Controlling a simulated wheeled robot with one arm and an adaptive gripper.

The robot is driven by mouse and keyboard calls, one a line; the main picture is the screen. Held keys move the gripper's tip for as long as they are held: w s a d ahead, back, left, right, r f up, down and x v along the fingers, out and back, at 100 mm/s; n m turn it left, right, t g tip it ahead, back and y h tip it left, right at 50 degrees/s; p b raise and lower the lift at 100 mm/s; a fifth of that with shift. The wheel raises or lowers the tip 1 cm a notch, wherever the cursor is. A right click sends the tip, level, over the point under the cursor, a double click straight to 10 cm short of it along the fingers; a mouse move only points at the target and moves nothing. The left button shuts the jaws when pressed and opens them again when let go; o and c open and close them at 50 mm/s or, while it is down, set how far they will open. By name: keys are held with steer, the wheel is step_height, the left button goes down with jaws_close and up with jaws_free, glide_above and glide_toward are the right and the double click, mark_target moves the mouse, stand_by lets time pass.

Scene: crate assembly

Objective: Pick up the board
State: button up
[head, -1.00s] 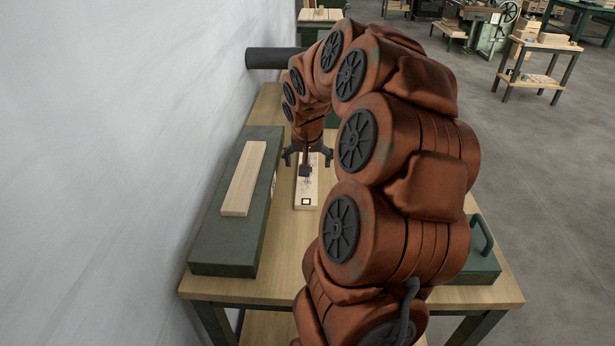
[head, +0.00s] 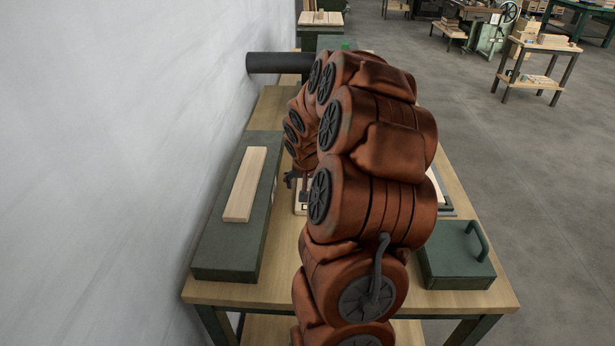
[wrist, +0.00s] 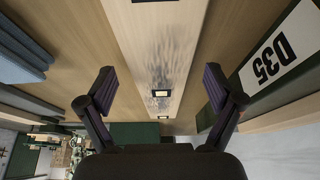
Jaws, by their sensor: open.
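A pale wooden board (wrist: 160,30) with dark smudges and small black-framed labels runs lengthwise through the middle of the wrist view. My gripper (wrist: 160,82) is open, with its two dark fingers spread on either side of this board and nothing between them that I can see gripped. In the head view my arm covers most of this board, and only a sliver shows beside the arm. One dark gripper finger (head: 290,179) shows there. A second plain wooden board (head: 245,185) lies on a long green block at the left.
The long green block (head: 215,262) stands along the wall on the wooden table (head: 290,285). A green case with a handle (head: 458,262) sits at the right front. A white "D35" plate (wrist: 280,55) lies right of the board in the wrist view.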

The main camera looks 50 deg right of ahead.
steer(key=shift+c, duration=0.3)
steer(key=c, duration=1.3)
